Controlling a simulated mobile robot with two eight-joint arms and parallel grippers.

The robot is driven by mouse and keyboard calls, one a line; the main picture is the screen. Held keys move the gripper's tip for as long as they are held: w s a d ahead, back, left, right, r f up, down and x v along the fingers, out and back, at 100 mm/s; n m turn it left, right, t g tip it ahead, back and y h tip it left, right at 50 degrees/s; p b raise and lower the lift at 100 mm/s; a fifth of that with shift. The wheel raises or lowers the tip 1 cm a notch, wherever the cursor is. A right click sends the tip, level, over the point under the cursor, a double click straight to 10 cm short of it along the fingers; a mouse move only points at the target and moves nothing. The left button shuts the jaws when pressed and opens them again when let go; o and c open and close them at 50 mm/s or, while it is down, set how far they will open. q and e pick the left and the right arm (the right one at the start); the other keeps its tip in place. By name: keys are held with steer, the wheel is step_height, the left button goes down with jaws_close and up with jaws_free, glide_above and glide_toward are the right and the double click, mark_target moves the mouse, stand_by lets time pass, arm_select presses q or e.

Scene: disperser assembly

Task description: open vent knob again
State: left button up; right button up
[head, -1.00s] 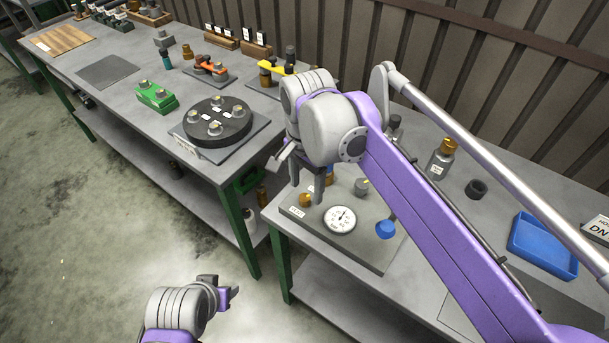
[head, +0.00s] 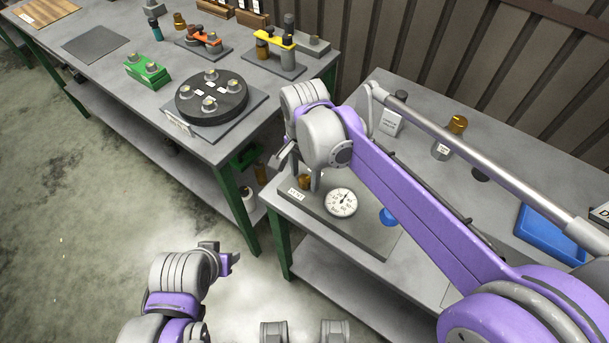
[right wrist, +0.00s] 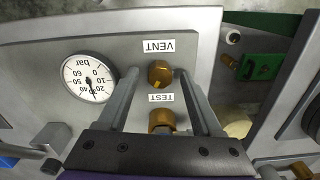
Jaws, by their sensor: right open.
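The brass vent knob (right wrist: 160,73) sits under the VENT label on a grey gauge panel (right wrist: 205,45) in the right wrist view. My right gripper (right wrist: 158,74) is open, with one finger on each side of this knob; I cannot tell whether they touch it. A second brass knob (right wrist: 161,120) at the TEST label is partly hidden by the gripper body. In the head view my right gripper (head: 309,179) hangs over the panel, with a brass knob (head: 304,181) beside its finger. My left gripper (head: 232,259) is over the floor, its jaw gap unclear.
A pressure gauge (head: 341,201) and a blue knob (head: 388,216) are on the panel. A blue tray (head: 548,238) and a brass-topped bottle (head: 449,138) stand further right. The other table (head: 110,85) holds a black round fixture (head: 211,97) and a green block (head: 147,71).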

steer(key=shift+f, duration=0.35)
jaws_close()
